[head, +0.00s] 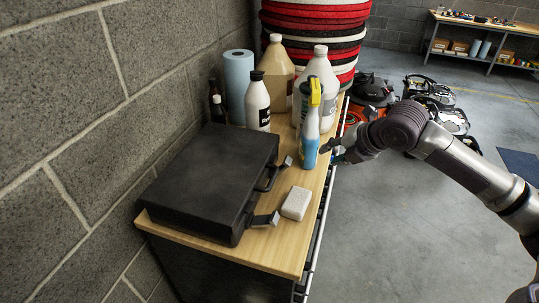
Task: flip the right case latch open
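A closed black case (205,180) lies flat on the wooden top of a cabinet, against the wall. Its handle (267,178) is on the side facing right in the head view. Two grey latches stick out from that side: a far latch (287,162) and a near latch (264,219). My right gripper (329,154) is at the cabinet's right edge, just right of the spray bottle and apart from both latches. Its small dark fingers look spread, with nothing seen between them. My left gripper is out of view.
A blue spray bottle with a yellow head (311,120) stands between the far latch and my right gripper. A pale block (296,203) lies near the near latch. Jugs (278,80), a black-and-white bottle (257,105) and a blue roll (238,85) stand behind. Bare wood (280,255) shows in front.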

